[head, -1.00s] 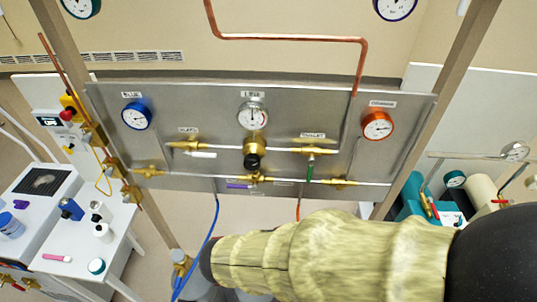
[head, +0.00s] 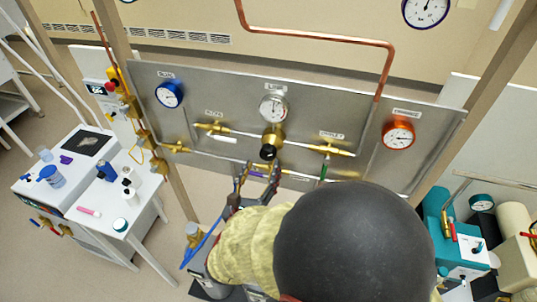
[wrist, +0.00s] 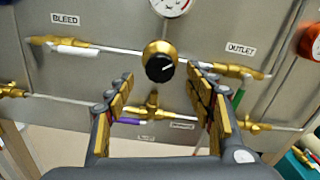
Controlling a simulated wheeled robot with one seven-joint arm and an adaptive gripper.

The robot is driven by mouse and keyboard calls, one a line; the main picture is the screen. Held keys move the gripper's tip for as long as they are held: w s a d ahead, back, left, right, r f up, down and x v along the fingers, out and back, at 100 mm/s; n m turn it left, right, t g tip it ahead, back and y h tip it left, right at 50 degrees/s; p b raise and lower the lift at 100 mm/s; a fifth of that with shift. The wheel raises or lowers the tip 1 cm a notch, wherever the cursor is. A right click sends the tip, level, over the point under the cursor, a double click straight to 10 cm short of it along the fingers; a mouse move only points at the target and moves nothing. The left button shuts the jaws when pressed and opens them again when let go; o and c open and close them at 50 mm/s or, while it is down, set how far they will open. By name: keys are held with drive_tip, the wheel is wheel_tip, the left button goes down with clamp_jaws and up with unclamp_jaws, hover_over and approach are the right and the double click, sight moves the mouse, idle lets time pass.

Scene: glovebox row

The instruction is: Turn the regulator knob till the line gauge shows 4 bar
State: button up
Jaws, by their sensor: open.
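The regulator knob (head: 267,152) is black on a brass body, at the middle of the grey panel. In the wrist view the knob (wrist: 159,68) faces me, with a pale mark on its face. The line gauge (head: 273,108) is silver with a white dial, right above the regulator; its reading is too small to tell. The wrist view shows only the gauge's lower edge (wrist: 171,5). My gripper (wrist: 159,76) is open and empty, its fingers to the left and right below the knob, apart from it. In the head view my arm hides much of the gripper.
The panel (head: 345,130) also carries a blue gauge (head: 170,94), an orange gauge (head: 398,135), a bleed valve with a white handle (wrist: 78,50) and an outlet valve with a green handle (wrist: 238,98). A purple handle (wrist: 130,121) sits low, near the left finger.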

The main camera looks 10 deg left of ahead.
sight(267, 156)
drive_tip(key=w, duration=0.6)
drive_tip(key=shift+d, duration=0.4)
drive_tip(key=shift+c, duration=1.2)
drive_tip(key=c, duration=0.9)
